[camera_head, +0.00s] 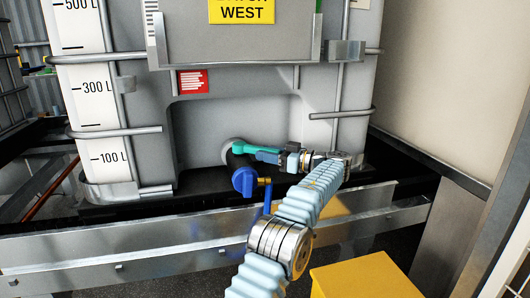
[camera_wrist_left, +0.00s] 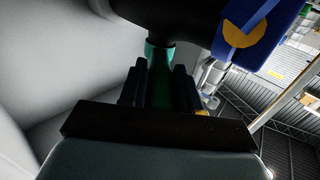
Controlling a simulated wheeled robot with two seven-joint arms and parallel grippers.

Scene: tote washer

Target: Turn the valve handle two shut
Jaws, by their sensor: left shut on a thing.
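The valve handle (camera_head: 242,148) is a teal-green lever at the outlet low on the front of the grey tank. It points to the right, close to level and sloping slightly down. My left gripper (camera_head: 268,156) is shut on its outer part, and the fingers hide some of it. In the left wrist view the teal handle (camera_wrist_left: 157,52) runs between the two dark fingers of my left gripper (camera_wrist_left: 160,80). The black valve body and blue cap (camera_head: 244,181) sit just below the handle. My right gripper is not in view.
The tank (camera_head: 240,95) stands in a metal cage with horizontal bars, behind a steel rail (camera_head: 130,245). A yellow box (camera_head: 365,278) is at the lower right. A yellow sign (camera_head: 241,11) reads "WEST". A pale wall (camera_head: 440,70) closes the right side.

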